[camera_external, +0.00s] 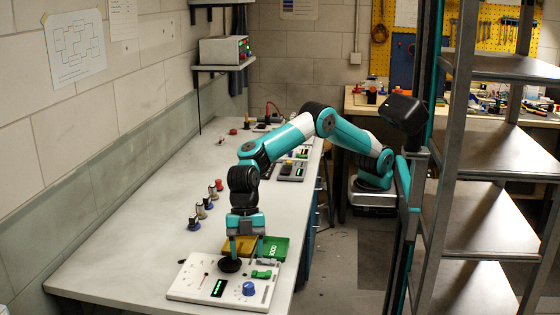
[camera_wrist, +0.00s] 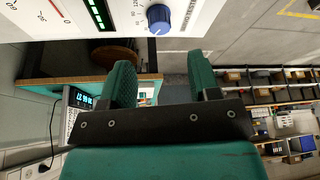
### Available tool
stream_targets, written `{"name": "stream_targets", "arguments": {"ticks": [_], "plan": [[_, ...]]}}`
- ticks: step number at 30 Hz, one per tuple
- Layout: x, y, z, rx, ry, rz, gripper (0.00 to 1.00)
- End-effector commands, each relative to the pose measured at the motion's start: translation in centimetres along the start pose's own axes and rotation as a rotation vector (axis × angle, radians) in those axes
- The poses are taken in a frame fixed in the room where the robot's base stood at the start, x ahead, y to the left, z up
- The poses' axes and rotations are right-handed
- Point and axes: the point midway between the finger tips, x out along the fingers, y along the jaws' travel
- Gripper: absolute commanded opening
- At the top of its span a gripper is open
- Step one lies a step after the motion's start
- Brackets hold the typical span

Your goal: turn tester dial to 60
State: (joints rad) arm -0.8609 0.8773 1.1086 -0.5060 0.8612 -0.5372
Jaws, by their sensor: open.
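The white tester panel (camera_external: 203,278) lies at the near end of the bench. Its blue dial (camera_external: 249,288) is at the panel's front right, and a lit green display (camera_external: 218,288) is to its left. The dial (camera_wrist: 159,18) also shows at the top of the wrist view, with scale marks beside it; its exact setting is too small to read. My gripper (camera_external: 246,257) points down over the back of the panel, behind the dial and apart from it. In the wrist view its two green fingers (camera_wrist: 162,82) are spread, with nothing between them.
A black round part (camera_external: 230,265) and a green switch (camera_external: 262,274) are on the panel near my fingers. A yellow tray (camera_external: 240,243) and a green tray (camera_external: 277,248) stand just behind. Several small knobbed parts (camera_external: 202,209) line the left. The bench's near left is clear.

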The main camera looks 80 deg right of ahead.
Motion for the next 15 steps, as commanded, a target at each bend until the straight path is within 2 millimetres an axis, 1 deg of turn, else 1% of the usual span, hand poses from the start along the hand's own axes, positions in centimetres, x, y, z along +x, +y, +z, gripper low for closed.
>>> {"name": "stream_targets", "arguments": {"ticks": [1,3,7,12,15], "plan": [[1.2,-0.1,0.0,-0.001,-0.002,-0.004,0.56],[2.8,-0.1,0.0,0.0,-0.003,-0.004,0.56],[5.3,-0.1,0.0,0.0,-0.002,-0.003,0.56],[7.4,0.0,0.0,0.0,-0.001,-0.001,0.56],[8.1,0.0,0.0,0.0,0.0,0.0,0.56]]}}
